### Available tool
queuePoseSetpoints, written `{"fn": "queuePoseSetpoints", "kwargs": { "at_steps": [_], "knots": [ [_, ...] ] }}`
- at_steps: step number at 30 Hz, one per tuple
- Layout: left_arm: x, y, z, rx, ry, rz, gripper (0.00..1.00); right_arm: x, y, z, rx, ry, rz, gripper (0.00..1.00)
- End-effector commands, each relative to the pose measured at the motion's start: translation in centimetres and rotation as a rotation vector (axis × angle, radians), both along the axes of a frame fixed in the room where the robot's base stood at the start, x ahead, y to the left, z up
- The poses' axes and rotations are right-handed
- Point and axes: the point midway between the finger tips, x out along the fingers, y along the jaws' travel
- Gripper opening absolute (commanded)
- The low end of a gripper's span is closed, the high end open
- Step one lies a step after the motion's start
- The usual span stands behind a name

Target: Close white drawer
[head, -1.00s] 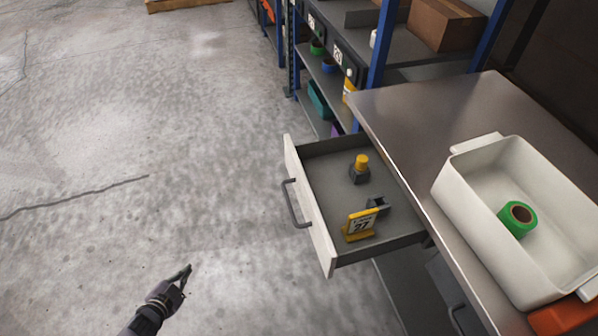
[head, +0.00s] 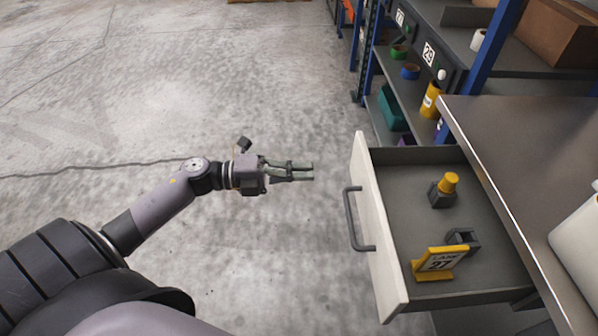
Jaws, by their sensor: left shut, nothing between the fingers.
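The white drawer (head: 378,232) stands pulled out from under the metal-topped bench, its white front facing left with a dark grey bar handle (head: 352,218). My right gripper is not in view.
The bench top (head: 520,150) is to the right, with part of a white bin (head: 580,250) on it. A blue-framed shelf (head: 480,70) with tape rolls and boxes stands behind. The concrete floor (head: 230,90) left of the drawer is clear.

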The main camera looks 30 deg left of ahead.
Motion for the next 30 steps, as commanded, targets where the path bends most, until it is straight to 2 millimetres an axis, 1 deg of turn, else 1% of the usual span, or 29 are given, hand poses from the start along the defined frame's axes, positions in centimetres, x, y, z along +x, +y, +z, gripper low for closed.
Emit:
{"fn": "queuePoseSetpoints", "kwargs": {
  "at_steps": [1,6,9,13,19,30],
  "knots": [
    [0.7,-1.1,0.2,-0.004,-0.005,-0.001,0.0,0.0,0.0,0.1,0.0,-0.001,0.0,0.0],
    [2.8,-4.1,0.1,-0.004,-0.004,0.001,0.0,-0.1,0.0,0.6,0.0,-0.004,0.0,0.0],
    [3.9,-5.6,0.1,-0.004,-0.004,0.001,0.0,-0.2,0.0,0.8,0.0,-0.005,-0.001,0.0],
    [4.8,-7.1,0.1,-0.003,-0.002,0.001,0.0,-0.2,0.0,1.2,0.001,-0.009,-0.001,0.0],
    [5.5,-8.1,0.0,-0.002,0.0,0.002,0.0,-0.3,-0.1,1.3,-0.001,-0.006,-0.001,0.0],
    [5.6,-8.2,0.0,-0.002,0.001,0.002,0.0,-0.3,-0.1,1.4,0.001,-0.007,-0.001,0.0]
  ]
}}
